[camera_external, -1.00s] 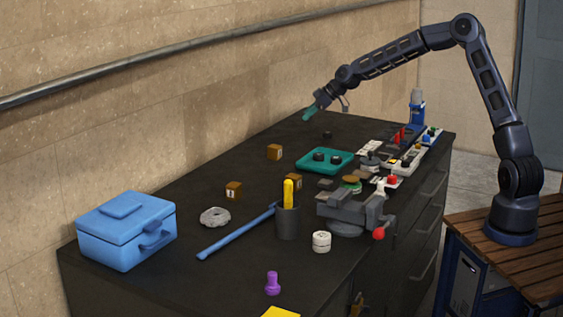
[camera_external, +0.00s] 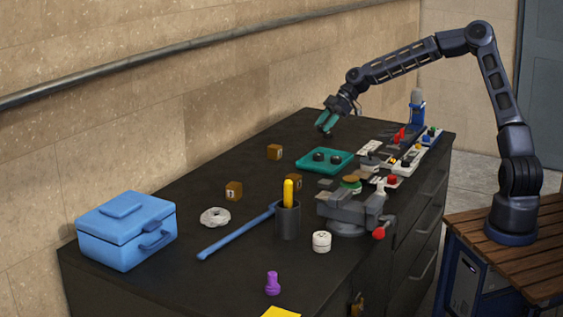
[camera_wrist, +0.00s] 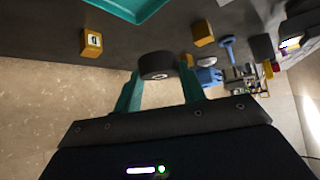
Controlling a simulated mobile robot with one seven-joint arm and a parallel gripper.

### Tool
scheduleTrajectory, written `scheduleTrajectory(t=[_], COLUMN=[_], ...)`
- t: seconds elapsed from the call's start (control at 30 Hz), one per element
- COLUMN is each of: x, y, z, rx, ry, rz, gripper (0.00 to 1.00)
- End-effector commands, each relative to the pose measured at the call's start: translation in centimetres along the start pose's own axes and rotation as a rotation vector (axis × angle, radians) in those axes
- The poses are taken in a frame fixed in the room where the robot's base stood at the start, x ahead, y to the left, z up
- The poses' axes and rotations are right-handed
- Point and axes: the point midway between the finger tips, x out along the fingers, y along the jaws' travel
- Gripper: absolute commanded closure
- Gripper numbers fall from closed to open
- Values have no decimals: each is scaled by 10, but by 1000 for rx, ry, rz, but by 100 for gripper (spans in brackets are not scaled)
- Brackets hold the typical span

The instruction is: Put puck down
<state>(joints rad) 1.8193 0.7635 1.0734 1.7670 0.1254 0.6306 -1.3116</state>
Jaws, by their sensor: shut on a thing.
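My gripper (camera_external: 326,126) has teal fingers and points down over the far part of the dark bench. It is shut on a black puck (camera_wrist: 157,65), which sits between the fingertips in the wrist view. In the external view the held puck is a small dark shape at the fingertips, and I cannot tell whether it touches the bench top. A teal tray (camera_external: 342,167) lies nearer the camera than my gripper, with two black pucks, a left one (camera_external: 319,157) and a right one (camera_external: 336,159), on it. The tray's edge also shows at the top of the wrist view (camera_wrist: 130,8).
Brown marked cubes stand near the tray, one left of it (camera_external: 274,152) and one in front (camera_external: 294,181). A grey vise (camera_external: 345,210), a pen cup (camera_external: 287,222) and a control strip (camera_external: 410,155) occupy the right side. A blue toolbox (camera_external: 125,230) stands at front left.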

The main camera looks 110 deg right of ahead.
Motion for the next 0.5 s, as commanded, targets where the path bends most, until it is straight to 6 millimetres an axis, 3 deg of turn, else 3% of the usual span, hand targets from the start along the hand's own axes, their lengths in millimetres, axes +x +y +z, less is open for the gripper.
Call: scheduleTrajectory(t=[0.3, 0.5], x=[49, 66], y=[0, 0], z=[48, 65], rx=[2, 1], ry=[1, 0], rz=[-2, -1], gripper=[82, 82])
